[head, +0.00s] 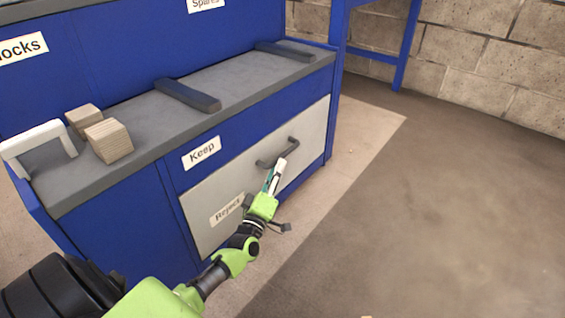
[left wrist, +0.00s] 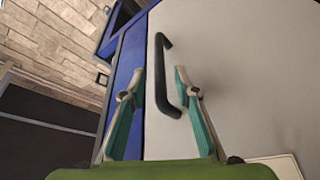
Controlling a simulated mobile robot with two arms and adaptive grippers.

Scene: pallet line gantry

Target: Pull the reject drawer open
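The reject drawer (head: 226,185) has a light grey front with a "Reject" label and sits low in the blue cabinet. It looks closed. Its dark bar handle (head: 279,154) is on the upper right part of the front. My left gripper (head: 276,172) is in front of the drawer, close to the handle. In the left wrist view the handle (left wrist: 162,75) stands ahead, between the lines of the two open fingers (left wrist: 160,85); no grip on it shows. The label's edge (left wrist: 276,167) shows at lower right. My right gripper is not in view.
The grey worktop (head: 233,88) holds two wooden blocks (head: 108,140), a white bracket-shaped piece (head: 38,140) and dark bars (head: 187,95). A "Keep" label (head: 202,153) is above the drawer. The floor (head: 420,200) to the right is clear, up to a block wall.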

